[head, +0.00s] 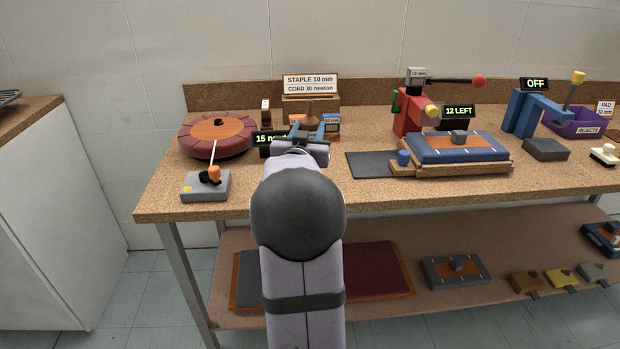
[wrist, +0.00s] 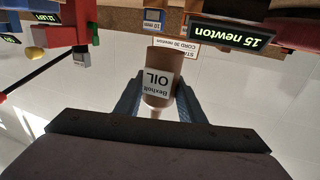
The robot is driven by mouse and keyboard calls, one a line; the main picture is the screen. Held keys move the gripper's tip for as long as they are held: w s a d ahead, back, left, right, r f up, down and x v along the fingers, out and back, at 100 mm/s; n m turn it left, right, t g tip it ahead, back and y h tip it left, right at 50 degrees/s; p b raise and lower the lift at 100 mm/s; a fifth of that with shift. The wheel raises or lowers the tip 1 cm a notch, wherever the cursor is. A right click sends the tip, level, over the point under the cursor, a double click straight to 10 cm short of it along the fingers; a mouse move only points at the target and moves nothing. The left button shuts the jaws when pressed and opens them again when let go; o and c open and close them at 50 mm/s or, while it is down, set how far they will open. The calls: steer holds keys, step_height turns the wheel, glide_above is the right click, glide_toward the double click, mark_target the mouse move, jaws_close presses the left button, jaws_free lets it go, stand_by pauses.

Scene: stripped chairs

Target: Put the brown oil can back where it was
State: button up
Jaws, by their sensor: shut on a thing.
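The brown oil can (wrist: 157,62) carries a white label reading "Bexholt OIL" in the wrist view, which is upside down. My gripper (wrist: 157,92) is shut on it, with one blue finger on each side. In the head view my gripper (head: 306,134) is over the back left part of the bench, and the can's brown tapered top (head: 312,112) shows just beyond it. The can looks upright. Its base is hidden in the head view, so I cannot tell whether it touches the bench.
The "STAPLE 10 mm" sign (head: 310,84) stands behind the can on a box. A "15 newton" display (wrist: 234,34) and small blue boxes (head: 331,126) are close by. A round red seat (head: 216,135) lies left; a red press (head: 412,112) stands right.

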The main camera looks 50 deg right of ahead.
steer(key=shift+f+b, duration=0.4)
steer(key=shift+f, duration=2.65)
steer(key=shift+f, duration=1.85)
steer(key=shift+b, duration=0.3)
steer(key=shift+f, duration=0.15)
steer(key=o, duration=1.3)
steer(key=v, duration=1.2)
steer(key=shift+s, duration=0.1)
